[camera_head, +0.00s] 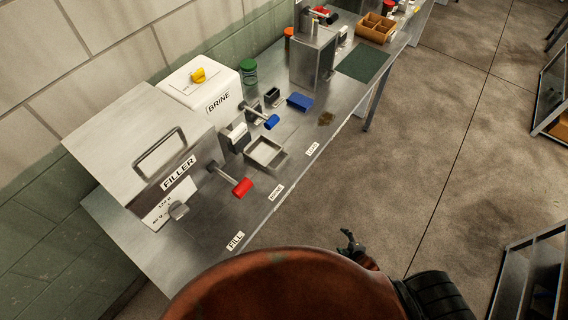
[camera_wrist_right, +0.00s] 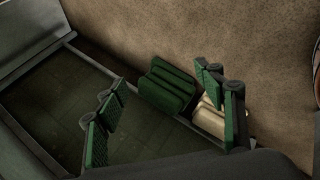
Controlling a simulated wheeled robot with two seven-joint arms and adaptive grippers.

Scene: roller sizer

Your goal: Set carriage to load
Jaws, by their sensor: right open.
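The carriage seems to be the shallow steel tray (camera_head: 265,151) on the bench in the head view, lying between the BRINE label (camera_head: 276,192) and the LOAD label (camera_head: 312,149); its exact stop is hard to tell. A red-handled lever (camera_head: 243,187) and a blue-handled lever (camera_head: 271,122) stick out on either side of it. My right gripper (camera_head: 352,242) is small and dark beyond the bench's front edge, apart from the tray. In the right wrist view the gripper (camera_wrist_right: 160,112) is open with green pads, nothing between them. My left gripper is not in view.
The FILLER housing (camera_head: 110,135) and white BRINE box (camera_head: 190,85) stand along the wall. A FILL label (camera_head: 235,241) marks the near end. A blue block (camera_head: 299,102) and green mat (camera_head: 362,64) lie farther along. Green ribbed (camera_wrist_right: 167,85) and cream (camera_wrist_right: 208,117) items show in the wrist view.

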